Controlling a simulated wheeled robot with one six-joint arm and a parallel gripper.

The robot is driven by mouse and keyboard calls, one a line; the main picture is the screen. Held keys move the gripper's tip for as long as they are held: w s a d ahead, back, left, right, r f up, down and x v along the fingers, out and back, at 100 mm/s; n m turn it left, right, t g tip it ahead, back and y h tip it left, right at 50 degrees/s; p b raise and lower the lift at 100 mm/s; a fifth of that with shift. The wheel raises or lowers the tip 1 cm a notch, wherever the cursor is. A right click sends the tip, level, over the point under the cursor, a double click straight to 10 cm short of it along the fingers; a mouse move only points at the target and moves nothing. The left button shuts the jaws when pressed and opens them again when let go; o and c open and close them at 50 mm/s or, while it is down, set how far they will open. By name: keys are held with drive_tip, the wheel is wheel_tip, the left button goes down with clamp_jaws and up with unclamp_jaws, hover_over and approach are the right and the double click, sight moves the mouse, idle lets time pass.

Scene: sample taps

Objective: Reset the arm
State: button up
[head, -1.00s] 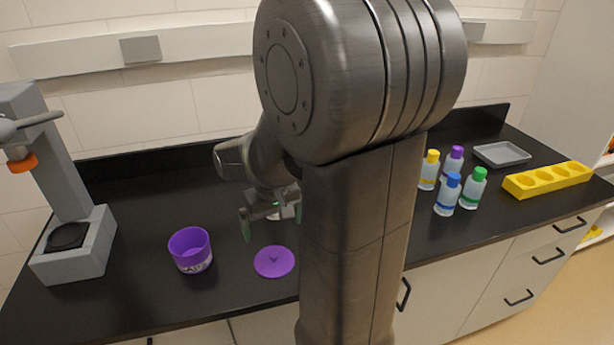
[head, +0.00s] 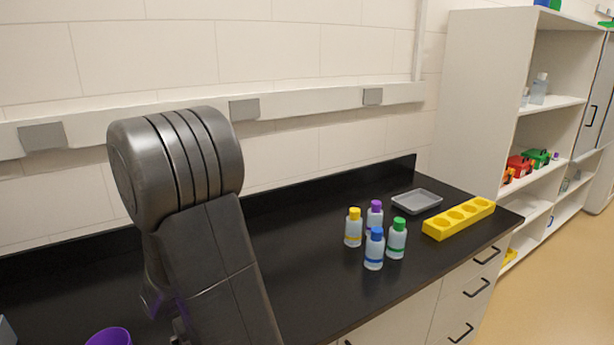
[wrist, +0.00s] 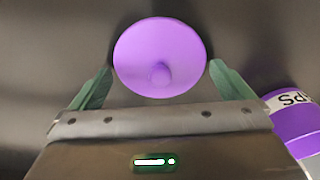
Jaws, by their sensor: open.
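My gripper (wrist: 159,68) is open in the wrist view, its two green fingers spread wide. A round purple lid (wrist: 160,45) with a small knob shows ahead of and between the fingertips, with gaps on both sides. I cannot tell its height below the fingers. A purple cup (wrist: 296,124) with a white lettered band is at the right edge of the wrist view; its rim also shows at the bottom left of the head view (head: 108,337). My arm hides the gripper in the head view.
Bottles with yellow (head: 353,228), purple (head: 375,214), blue (head: 374,249) and green (head: 397,239) caps stand on the black counter (head: 310,290). A grey tray (head: 416,201) and a yellow holed rack (head: 458,219) are farther right. Shelves (head: 540,105) stand beyond the counter.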

drive_tip(key=shift+f, duration=0.45)
drive_tip(key=shift+r, duration=0.3)
drive_tip(key=shift+r, duration=0.1)
